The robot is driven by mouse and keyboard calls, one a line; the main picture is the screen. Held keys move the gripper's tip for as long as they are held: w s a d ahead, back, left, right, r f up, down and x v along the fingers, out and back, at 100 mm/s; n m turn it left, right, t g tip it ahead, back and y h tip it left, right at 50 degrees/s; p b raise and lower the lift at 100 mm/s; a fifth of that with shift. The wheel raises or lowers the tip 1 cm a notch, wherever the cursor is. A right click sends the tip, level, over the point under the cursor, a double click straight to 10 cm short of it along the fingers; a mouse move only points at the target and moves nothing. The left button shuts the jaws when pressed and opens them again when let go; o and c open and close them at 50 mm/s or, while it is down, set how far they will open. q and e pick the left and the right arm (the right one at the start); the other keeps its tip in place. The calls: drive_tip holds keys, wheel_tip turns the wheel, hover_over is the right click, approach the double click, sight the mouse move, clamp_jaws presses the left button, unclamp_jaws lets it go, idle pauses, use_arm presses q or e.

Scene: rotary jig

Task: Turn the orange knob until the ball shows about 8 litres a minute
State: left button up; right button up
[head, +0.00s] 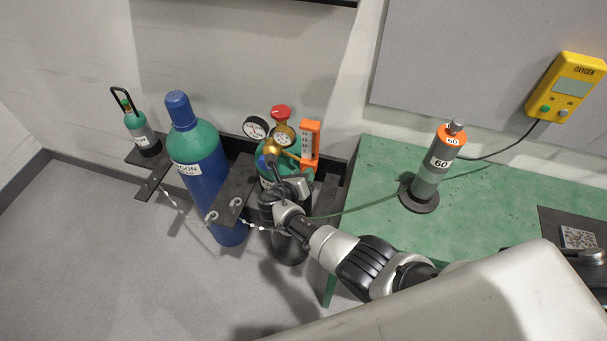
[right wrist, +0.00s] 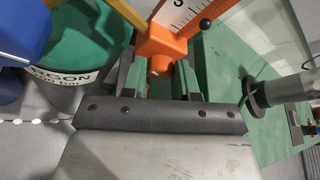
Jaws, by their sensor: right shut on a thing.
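The orange knob (right wrist: 160,66) is below the body. My right gripper (right wrist: 164,78) is shut on the knob, one finger on each side. A small dark ball (right wrist: 206,24) shows beside the scale; I cannot tell whether it is the indicator, nor read the flow. My left gripper is not in view.
A blue cylinder (head: 202,185) and a small green cylinder (head: 139,124) stand left along the wall. Gauges (head: 256,127) crowd the regulator. The green table (head: 365,190) at right bears a grey cylinder (head: 432,172). A yellow oxygen meter (head: 566,88) hangs on the wall.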

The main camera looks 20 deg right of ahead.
drive_tip(key=n+h+b, duration=0.1)
drive_tip(key=n, duration=0.1)
drive_tip(key=n+h, duration=0.1)
drive_tip(key=n, duration=0.1)
drive_tip(key=shift+w+a+f+h+b, duration=0.1)
drive_tip(key=shift+h+b, duration=0.2)
drive_tip(key=shift+b, duration=0.05)
idle(0.3)
drive_tip(key=o, duration=0.9)
drive_tip(key=shift+f, duration=0.1)
